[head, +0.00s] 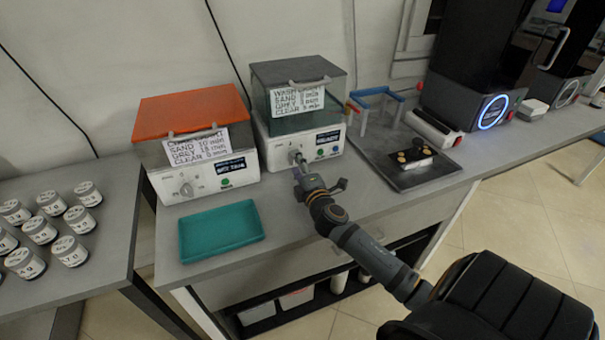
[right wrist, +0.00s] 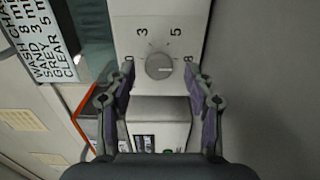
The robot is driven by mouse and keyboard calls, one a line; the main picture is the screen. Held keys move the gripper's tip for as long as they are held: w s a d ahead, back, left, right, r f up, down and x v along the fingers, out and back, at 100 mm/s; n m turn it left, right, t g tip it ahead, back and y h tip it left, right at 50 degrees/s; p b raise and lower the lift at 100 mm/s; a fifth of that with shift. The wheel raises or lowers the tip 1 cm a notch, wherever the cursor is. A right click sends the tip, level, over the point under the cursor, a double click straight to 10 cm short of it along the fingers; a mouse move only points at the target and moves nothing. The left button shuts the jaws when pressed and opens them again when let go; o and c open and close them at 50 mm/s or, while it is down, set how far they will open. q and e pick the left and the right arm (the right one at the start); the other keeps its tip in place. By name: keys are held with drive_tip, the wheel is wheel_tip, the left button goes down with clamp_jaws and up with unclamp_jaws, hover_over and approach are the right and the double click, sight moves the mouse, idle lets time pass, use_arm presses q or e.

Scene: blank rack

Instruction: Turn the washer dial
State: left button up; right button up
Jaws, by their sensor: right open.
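The washer (head: 306,141) is a white box with a dark translucent lid and a handwritten card, standing against the wall. Its grey round dial (right wrist: 159,66) is centred in the right wrist view, with numbers such as 3, 5 and 8 around it. A pale mark on the dial points right, between the 5 and the 8. My right gripper (right wrist: 159,78) is open, with one finger on each side of the dial; whether they touch it cannot be told, but gaps show. In the head view, the right gripper (head: 303,168) is at the washer front. My left gripper is not in view.
An orange-lidded machine (head: 181,119) with its own dial stands to the left. A teal tray (head: 221,232) lies in front of it. A dark tray (head: 398,178) with small items is to the right. Several jars (head: 40,229) stand on the left table.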

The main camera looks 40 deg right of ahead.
drive_tip(key=v, duration=1.1)
drive_tip(key=shift+a, duration=0.15)
